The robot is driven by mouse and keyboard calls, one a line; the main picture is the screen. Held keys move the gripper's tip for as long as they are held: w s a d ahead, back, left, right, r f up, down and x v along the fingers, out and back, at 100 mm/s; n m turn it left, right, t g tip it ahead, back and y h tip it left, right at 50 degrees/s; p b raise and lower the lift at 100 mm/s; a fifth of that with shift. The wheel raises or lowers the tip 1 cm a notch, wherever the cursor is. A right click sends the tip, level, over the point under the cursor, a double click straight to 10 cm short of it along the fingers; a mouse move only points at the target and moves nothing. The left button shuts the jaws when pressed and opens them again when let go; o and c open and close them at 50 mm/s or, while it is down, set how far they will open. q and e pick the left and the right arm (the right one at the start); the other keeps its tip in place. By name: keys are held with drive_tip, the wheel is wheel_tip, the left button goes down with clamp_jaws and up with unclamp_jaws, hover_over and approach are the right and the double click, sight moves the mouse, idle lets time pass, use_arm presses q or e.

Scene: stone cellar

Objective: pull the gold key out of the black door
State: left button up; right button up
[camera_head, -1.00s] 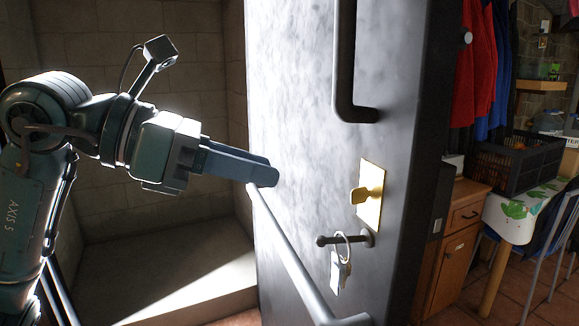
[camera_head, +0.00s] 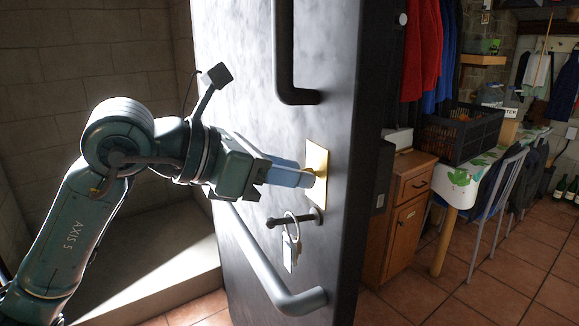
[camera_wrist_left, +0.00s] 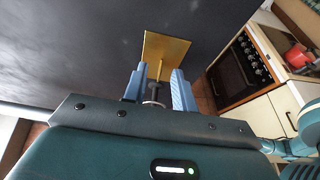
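The black door (camera_head: 245,90) stands tilted in the head view, with a gold plate (camera_head: 317,158) on its face. The gold key sticks out of this plate; in the head view my left fingers mostly cover it. In the left wrist view a gold stem (camera_wrist_left: 158,69) runs from the plate (camera_wrist_left: 172,50) towards the gap between my fingers. My left gripper (camera_head: 307,178) is close to the plate; its two blue fingers (camera_wrist_left: 159,84) are apart, one on each side of the stem. I cannot tell whether either touches it. My right gripper is out of view.
A dark stub (camera_head: 292,219) below the plate carries a ring with silver keys (camera_head: 291,247). A black pull handle (camera_head: 297,95) is above, a grey bar handle (camera_head: 265,270) below. A wooden cabinet (camera_head: 405,215) and a table with a black crate (camera_head: 462,135) stand right.

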use_arm(q)
drive_tip(key=shift+w+d+f, duration=0.1)
drive_tip(key=shift+d, duration=0.1)
drive_tip(key=shift+c, duration=0.5)
drive_tip(key=c, duration=0.5)
drive_tip(key=shift+a, duration=0.2)
drive_tip(key=shift+s+a+b, duration=0.35)
drive_tip(key=shift+s+a, duration=0.05)
drive_tip(key=shift+a, duration=0.15)
drive_tip(key=shift+s+a, duration=0.35)
drive_tip(key=shift+a, duration=0.35)
drive_tip(key=shift+b, duration=0.3)
